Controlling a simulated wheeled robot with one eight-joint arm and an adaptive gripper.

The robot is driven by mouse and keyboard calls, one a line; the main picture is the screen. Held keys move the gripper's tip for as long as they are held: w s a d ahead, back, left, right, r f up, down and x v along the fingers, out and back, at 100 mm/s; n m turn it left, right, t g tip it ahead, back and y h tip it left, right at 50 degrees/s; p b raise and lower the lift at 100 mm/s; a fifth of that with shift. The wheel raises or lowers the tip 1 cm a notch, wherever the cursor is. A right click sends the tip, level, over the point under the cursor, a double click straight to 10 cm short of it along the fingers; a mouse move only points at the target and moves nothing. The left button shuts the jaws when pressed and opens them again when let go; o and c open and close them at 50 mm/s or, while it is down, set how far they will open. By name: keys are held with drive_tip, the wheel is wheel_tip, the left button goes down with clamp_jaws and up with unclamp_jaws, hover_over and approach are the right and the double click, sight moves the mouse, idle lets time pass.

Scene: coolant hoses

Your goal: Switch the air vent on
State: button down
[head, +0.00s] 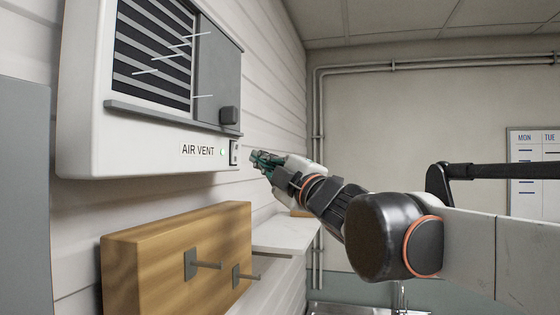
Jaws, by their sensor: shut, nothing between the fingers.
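The air vent (85,90) is a white wall unit at the upper left, with a dark slatted grille (150,50) and a grey sliding panel. White streaks stand out from the slats. On its lower edge are the words AIR VENT, a small green light (222,152) and a small dark switch plate (234,152) at the right corner. My gripper (254,158) is shut and empty, just to the right of the switch plate, pointing left. I cannot tell for sure whether its tips touch the unit; a small gap shows in the picture.
A wooden board (150,245) with two metal pegs is on the wall below the vent. A white shelf (285,235) is right of it, under my gripper. A metal sink (365,309) is at the bottom. Pipes (400,66) run along the back wall, with a calendar board (535,165) at right.

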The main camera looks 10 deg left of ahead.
drive_tip(key=d, duration=0.3)
drive_tip(key=shift+s+d+r, duration=0.2)
drive_tip(key=shift+d+r, duration=0.05)
drive_tip(key=shift+f, duration=0.1)
drive_tip(key=s+d+f+m+h+b, duration=0.1)
drive_tip(key=d+f+m+h+b, duration=0.6)
drive_tip(key=f, duration=0.5)
drive_tip(key=s+d+f+m+t+h+b, duration=0.1)
drive_tip(key=d+f+m+h+b, duration=0.25)
drive_tip(key=d+f, duration=0.7)
drive_tip(key=s+d+f+m+h+b, duration=0.1)
drive_tip(key=d+f+m+h+b, duration=0.45)
drive_tip(key=f, duration=0.85)
drive_tip(key=s+d+f+m+g+b, duration=0.3)
drive_tip(key=s+f+b, duration=0.2)
drive_tip(key=f, duration=0.9)
drive_tip(key=s+d+f+m+g+b, duration=0.2)
drive_tip(key=s+f+b, duration=0.3)
drive_tip(key=s+f, duration=0.4)
drive_tip(key=s+d+f+m+g+b, duration=0.3)
drive_tip(key=s+f, duration=0.4)
drive_tip(key=f, duration=1.2)
drive_tip(key=d+b, duration=0.1)
drive_tip(key=b, duration=0.1)
drive_tip(key=shift+f+m+g+b, duration=0.2)
drive_tip(key=shift+m+g+b, duration=0.1)
drive_tip(key=shift+d, duration=0.1)
